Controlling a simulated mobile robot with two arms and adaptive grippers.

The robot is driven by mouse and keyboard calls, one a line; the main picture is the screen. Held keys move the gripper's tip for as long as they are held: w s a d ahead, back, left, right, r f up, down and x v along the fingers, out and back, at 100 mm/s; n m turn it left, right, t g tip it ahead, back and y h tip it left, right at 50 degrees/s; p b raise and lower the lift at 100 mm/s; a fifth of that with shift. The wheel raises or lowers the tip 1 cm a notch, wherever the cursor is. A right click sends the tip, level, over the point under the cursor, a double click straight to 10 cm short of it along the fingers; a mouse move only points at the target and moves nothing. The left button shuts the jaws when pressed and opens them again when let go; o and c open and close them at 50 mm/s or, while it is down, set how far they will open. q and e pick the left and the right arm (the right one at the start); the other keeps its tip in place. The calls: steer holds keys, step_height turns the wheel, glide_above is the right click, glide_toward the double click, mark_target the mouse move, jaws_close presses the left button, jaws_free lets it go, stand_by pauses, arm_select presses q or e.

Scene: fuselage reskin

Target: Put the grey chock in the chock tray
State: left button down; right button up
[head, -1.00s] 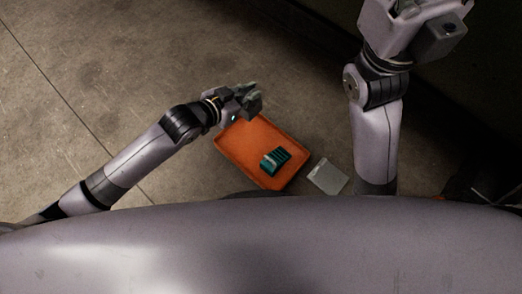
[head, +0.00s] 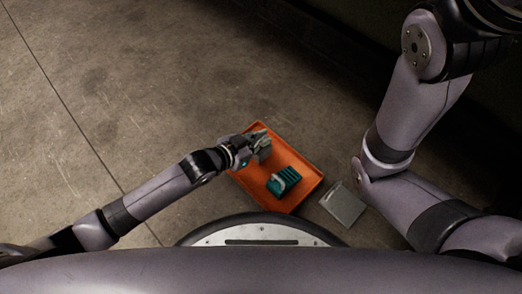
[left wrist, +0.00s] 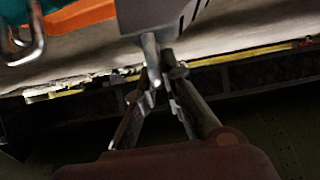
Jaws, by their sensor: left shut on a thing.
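My left gripper (head: 262,142) is over the far left part of the orange chock tray (head: 307,180) in the head view. In the left wrist view, its fingers (left wrist: 158,78) are closed on the handle of a grey block, the grey chock (left wrist: 168,18). The chock hangs beyond the fingertips; the picture's top edge cuts off part of it. In the head view the gripper makes the chock hard to make out. A teal chock (head: 285,182) with a grey handle lies in the tray. My right gripper is out of view.
A flat light-grey plate (head: 343,204) lies on the floor just right of the tray. My right arm fills the right side. The concrete floor (head: 130,90) left of and beyond the tray is clear.

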mark_target(261, 156)
arm_select(q)
step_height(261, 156, down, 4)
steer(key=b, duration=0.3)
steer(key=shift+f, duration=0.25)
steer(key=shift+r, duration=0.15)
steer(key=c, duration=2.1)
jaws_free()
steer(key=shift+f, duration=0.2)
steer(key=shift+c, duration=0.2)
steer(key=o, duration=0.4)
steer(key=shift+o, duration=0.2)
